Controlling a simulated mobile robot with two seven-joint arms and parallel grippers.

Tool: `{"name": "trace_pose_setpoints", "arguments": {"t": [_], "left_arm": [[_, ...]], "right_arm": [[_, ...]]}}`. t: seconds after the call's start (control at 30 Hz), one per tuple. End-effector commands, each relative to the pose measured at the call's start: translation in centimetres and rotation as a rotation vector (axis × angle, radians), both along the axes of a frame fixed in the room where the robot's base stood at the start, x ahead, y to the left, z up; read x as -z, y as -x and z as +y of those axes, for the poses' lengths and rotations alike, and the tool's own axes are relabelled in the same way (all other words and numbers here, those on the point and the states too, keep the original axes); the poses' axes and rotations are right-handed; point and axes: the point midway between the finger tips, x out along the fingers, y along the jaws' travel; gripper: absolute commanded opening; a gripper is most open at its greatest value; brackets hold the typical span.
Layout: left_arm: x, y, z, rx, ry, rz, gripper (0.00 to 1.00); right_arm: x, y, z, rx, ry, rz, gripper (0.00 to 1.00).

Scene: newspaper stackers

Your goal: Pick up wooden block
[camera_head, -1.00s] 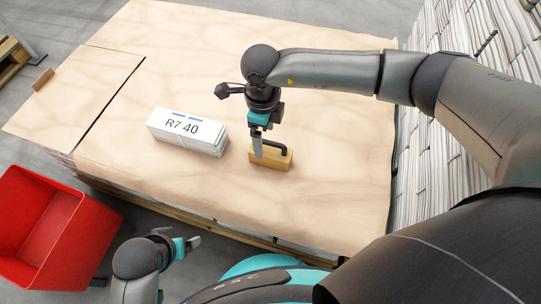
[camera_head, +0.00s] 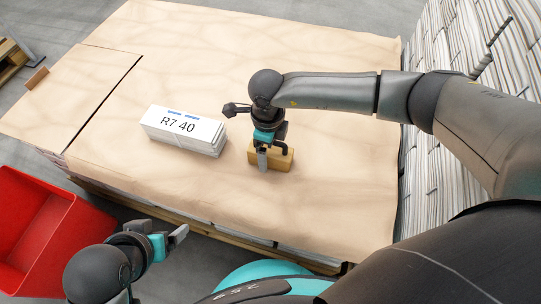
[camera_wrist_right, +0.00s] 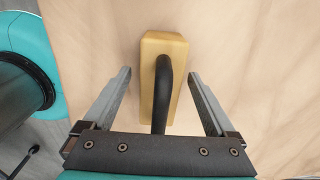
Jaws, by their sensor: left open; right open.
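The wooden block (camera_head: 283,160) is a small yellowish block with a black curved handle on top. It lies on the paper-covered pallet stack, right of the newspaper bundle. In the right wrist view the block (camera_wrist_right: 150,85) and its handle (camera_wrist_right: 162,95) show between the two fingers. My right gripper (camera_head: 268,160) is open at the block, with the fingers apart on either side of it and not visibly touching it. The fingers partly hide the block in the head view. My left gripper (camera_head: 170,242) is open and empty, off the near edge of the stack at the lower left.
A white bundle marked "R7 40" (camera_head: 184,130) lies left of the block. A red bin (camera_head: 62,222) stands on the floor at the left. Stacked newspapers (camera_head: 440,60) line the right side. A small brown block (camera_head: 37,78) sits at the far left. The paper (camera_head: 320,55) behind my right gripper is clear.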

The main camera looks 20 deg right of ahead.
Motion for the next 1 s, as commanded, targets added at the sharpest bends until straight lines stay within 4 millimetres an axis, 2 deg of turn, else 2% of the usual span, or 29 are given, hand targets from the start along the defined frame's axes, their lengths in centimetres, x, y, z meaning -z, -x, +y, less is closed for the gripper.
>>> {"name": "trace_pose_setpoints", "arguments": {"t": [0.3, 0.33, 1.0], "left_arm": [[-0.37, -0.17, -0.20, 0.004, 0.006, -0.020, 0.86], [-0.36, -0.16, -0.20, 0.004, 0.006, -0.020, 0.86], [-0.31, -0.14, -0.21, 0.004, 0.006, -0.018, 0.86]], "right_arm": [[0.41, -0.05, 0.02, 0.000, 0.000, -0.001, 0.91], [0.41, -0.04, 0.02, 0.000, 0.000, -0.001, 0.89], [0.39, -0.04, 0.03, 0.000, -0.001, -0.001, 0.14]]}}
